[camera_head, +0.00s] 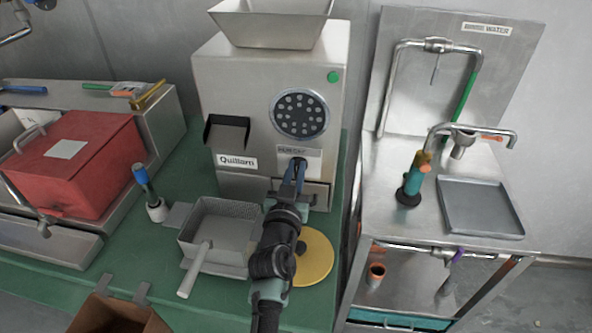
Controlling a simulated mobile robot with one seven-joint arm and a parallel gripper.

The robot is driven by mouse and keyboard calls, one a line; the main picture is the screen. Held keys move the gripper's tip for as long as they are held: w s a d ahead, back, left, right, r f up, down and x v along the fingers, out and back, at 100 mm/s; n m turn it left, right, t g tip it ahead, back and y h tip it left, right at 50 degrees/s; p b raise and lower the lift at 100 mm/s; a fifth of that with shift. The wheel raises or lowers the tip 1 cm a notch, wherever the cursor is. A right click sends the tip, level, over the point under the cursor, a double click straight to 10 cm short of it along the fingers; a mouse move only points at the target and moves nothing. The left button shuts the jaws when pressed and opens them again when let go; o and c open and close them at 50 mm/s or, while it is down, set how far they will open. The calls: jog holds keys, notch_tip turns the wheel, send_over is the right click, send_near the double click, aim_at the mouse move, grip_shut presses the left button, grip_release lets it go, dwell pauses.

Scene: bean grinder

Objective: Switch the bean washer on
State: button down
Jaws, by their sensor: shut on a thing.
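The boxy metal machine marked Quillan (215,75) stands at the back of the green table, with a funnel tray on top. A round perforated disc (300,113) and a green button (334,76) are on its front. My gripper (298,165) is at the machine's front, over the lower part of a small label plate (313,155). It is shut on a small dark part there, mostly hidden by the fingers; I cannot tell its exact shape. My arm hides part of the table in front. No part is clearly marked as a bean washer.
A metal basin with a handle (217,235) and a yellow disc (316,258) lie by my arm. A red box (75,160) stands left. A metal sink stand (400,150) with taps and a grey tray (482,208) stands right. A brown box (118,318) is at the front.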

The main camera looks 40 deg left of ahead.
jog(key=n, duration=0.2)
jog(key=n+b, duration=0.1)
jog(key=n, duration=0.2)
jog(key=shift+s+a+f, duration=0.1)
jog(key=shift+a+f, duration=0.05)
jog(key=shift+a, duration=0.05)
jog(key=shift+s+a+f+n, duration=0.1)
jog(key=shift+n, duration=1.1)
jog(key=shift+a+f+n, duration=0.1)
jog(key=shift+n, duration=1.1)
jog(key=c, duration=0.9)
grip_release()
jog(key=shift+r, duration=0.1)
jog(key=p+v, duration=0.2)
jog(key=v, duration=1.1)
